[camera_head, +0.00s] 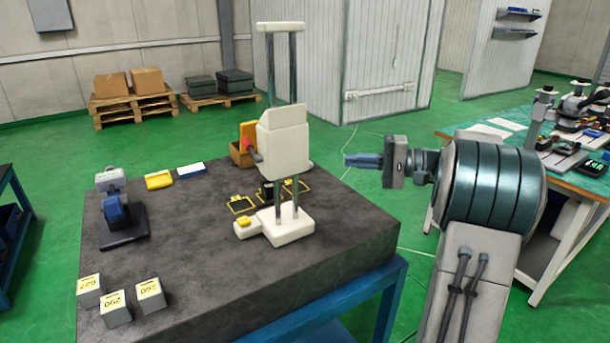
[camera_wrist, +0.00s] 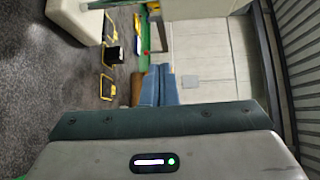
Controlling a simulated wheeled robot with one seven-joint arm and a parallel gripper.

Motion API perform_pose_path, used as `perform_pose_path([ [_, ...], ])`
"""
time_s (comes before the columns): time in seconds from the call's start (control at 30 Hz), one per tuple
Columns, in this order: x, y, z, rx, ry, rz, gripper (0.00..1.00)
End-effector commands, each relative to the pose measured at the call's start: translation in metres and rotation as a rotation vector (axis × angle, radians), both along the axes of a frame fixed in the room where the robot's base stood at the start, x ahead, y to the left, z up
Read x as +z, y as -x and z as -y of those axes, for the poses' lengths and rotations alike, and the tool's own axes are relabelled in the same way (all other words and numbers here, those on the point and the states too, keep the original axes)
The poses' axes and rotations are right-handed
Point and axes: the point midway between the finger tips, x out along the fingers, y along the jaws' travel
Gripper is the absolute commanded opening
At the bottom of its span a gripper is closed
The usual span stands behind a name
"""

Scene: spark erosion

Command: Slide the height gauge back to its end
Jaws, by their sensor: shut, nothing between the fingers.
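The height gauge (camera_head: 284,142) stands upright on the dark granite table, with a cream base (camera_head: 290,230), two dark columns and a cream carriage between them. Yellow-edged dark outlines (camera_head: 240,205) lie on the granite behind the base. My gripper (camera_head: 350,160) is shut and empty, in the air to the right of the carriage and apart from it. In the wrist view the shut blue fingers (camera_wrist: 157,85) show, with part of a cream piece of the gauge (camera_wrist: 72,18) at the top left.
The granite table (camera_head: 190,290) also holds several grey marked blocks (camera_head: 117,308), a blue and grey device (camera_head: 115,208), a yellow tray (camera_head: 159,180) and an orange-brown box (camera_head: 242,150). A green-topped bench (camera_head: 585,180) with instruments stands at the right. The granite's middle left is clear.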

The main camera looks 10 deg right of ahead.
Motion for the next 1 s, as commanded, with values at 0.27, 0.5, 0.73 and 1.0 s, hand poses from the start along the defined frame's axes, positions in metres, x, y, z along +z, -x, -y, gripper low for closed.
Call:
perform_pose_path([
  [0.27, -0.002, -0.012, 0.008, -0.019, -0.050, 0.053, 0.00],
  [0.5, -0.001, -0.034, -0.036, -0.016, -0.050, 0.050, 0.00],
  [0.73, -0.001, -0.051, -0.078, -0.018, -0.049, 0.048, 0.00],
  [1.0, -0.002, -0.040, -0.105, -0.021, -0.048, 0.049, 0.00],
])
